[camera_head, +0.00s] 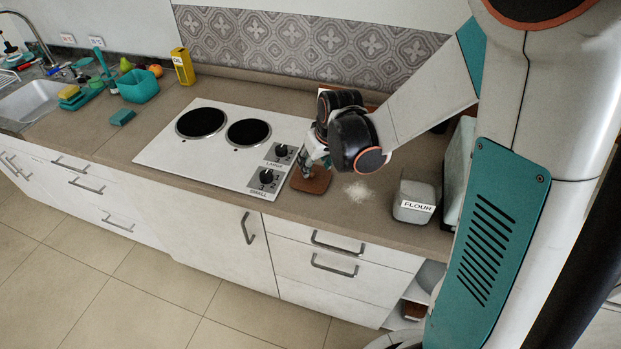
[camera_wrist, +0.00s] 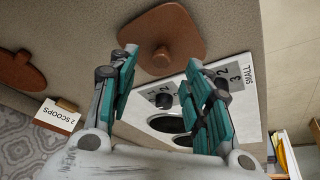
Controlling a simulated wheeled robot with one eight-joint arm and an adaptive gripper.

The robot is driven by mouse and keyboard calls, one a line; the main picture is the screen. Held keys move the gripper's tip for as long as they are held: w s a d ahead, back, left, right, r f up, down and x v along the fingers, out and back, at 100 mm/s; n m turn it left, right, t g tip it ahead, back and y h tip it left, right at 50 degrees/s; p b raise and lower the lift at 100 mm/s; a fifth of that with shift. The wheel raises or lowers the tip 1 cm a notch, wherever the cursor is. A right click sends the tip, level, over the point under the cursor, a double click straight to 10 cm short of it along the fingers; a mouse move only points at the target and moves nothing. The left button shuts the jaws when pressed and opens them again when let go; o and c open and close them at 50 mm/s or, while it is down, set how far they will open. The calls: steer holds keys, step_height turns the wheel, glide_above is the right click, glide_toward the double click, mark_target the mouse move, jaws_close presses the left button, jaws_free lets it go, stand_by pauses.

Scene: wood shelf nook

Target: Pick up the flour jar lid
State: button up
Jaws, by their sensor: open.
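The flour jar lid (camera_head: 317,184) is a brown, rounded-square lid lying flat on the counter, just right of the stove's knobs. In the wrist view the lid (camera_wrist: 190,28) is at the top centre, with its round knob (camera_wrist: 160,58) facing me. My gripper (camera_head: 308,163) is over the lid in the head view. In the wrist view my gripper (camera_wrist: 160,60) is open, its teal fingers apart on either side of the knob in the picture. I cannot tell whether they touch it. The grey jar labelled FLOUR (camera_head: 410,214) stands to the right on the counter.
A white stove (camera_head: 165,150) with two dark plates lies left of the lid. White flour (camera_head: 358,191) is spilled between lid and jar. A "2 SCOOPS" card (camera_wrist: 57,116) and a brown round object (camera_wrist: 20,72) show in the wrist view. A yellow box (camera_head: 183,66) stands far left.

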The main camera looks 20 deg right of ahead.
mark_target(311, 175)
steer(key=b+x, duration=0.1)
steer(key=x, duration=0.3)
steer(key=shift+w+a+f+b, duration=0.15)
steer(key=shift+w+f+b, duration=0.05)
steer(key=shift+b, duration=0.1)
steer(key=c, duration=1.1)
steer(key=shift+o, duration=0.2)
steer(key=shift+r, duration=0.1)
